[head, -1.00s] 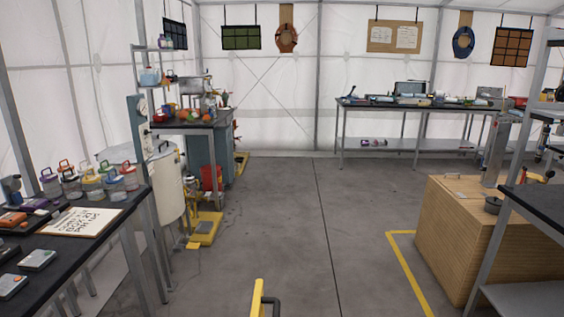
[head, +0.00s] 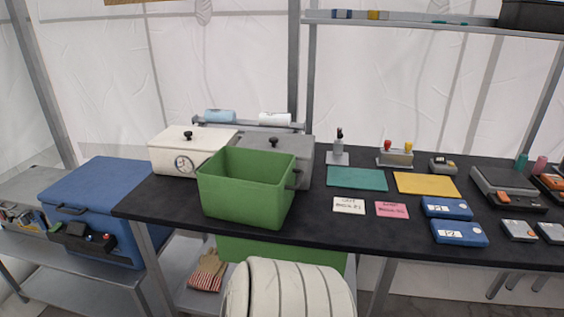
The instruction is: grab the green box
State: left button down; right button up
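A green open-topped box (head: 247,193) stands upright on the black table at the left part of its top, close to the front edge. Its visible inner walls are bare; its floor is hidden. A dark handle shows on its right side. A second green shape (head: 320,256) shows below the table's front edge, partly hidden. Neither of my grippers is in view.
Two lidded cookers, one white (head: 168,158) and one grey (head: 305,157), stand behind the green box. A blue cooler (head: 95,190) is at left. A white ribbed object (head: 290,290) stands before the table. Mats, cards and blue devices lie to the right.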

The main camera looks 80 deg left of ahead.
aim_at(247, 186)
jog(key=u, duration=2.95)
